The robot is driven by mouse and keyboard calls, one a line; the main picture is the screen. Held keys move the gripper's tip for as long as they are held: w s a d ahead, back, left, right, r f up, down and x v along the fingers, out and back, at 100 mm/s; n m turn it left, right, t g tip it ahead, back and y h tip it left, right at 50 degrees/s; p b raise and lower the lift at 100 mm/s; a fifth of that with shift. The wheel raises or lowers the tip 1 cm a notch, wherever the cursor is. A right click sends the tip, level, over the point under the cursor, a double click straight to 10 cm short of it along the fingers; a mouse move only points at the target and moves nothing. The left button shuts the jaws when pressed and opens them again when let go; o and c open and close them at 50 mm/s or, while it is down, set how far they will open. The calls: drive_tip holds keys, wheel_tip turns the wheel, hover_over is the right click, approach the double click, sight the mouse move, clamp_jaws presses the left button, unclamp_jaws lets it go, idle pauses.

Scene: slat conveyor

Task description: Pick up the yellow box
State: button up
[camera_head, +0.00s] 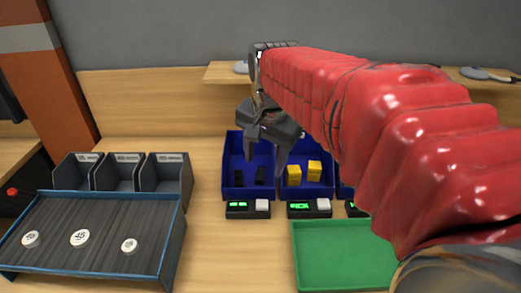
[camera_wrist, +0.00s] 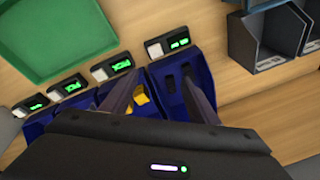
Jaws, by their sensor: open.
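Two yellow boxes show in the head view, the left yellow box (camera_head: 294,175) and the right yellow box (camera_head: 314,170). They lie side by side in one blue bin (camera_head: 318,190). My gripper (camera_head: 268,144) is open above the bins, left of the yellow boxes, with nothing between its fingers. In the wrist view, a yellow box (camera_wrist: 141,97) shows beside one finger, partly hidden by my gripper (camera_wrist: 165,108).
The neighbouring blue bin (camera_head: 232,190) holds black items. Small displays (camera_head: 309,208) stand in front of the bins. A green tray (camera_head: 340,255) is empty. A slat conveyor (camera_head: 90,235) carries white discs; grey bins (camera_head: 165,180) stand behind it.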

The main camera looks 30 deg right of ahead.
drive_tip(key=w+d+f+m+g, duration=0.1)
drive_tip(key=w+d+m, duration=0.4)
drive_tip(key=d, duration=0.2)
drive_tip(key=m+g, duration=0.2)
drive_tip(key=m, duration=0.4)
hover_over(294, 169)
drive_tip(key=f, duration=0.3)
drive_tip(key=shift+w+a+f+y, duration=0.2)
drive_tip(key=shift+f+y, duration=0.1)
drive_tip(key=shift+f, duration=0.1)
wheel_tip(294, 169, down, 9)
drive_tip(key=shift+r, duration=0.15)
drive_tip(key=shift+s+d+f, duration=0.1)
drive_tip(key=shift+s+f, duration=0.05)
drive_tip(key=shift+f, duration=1.15)
drive_tip(key=shift+s+d+f, duration=0.1)
drive_tip(key=shift+f, duration=1.2)
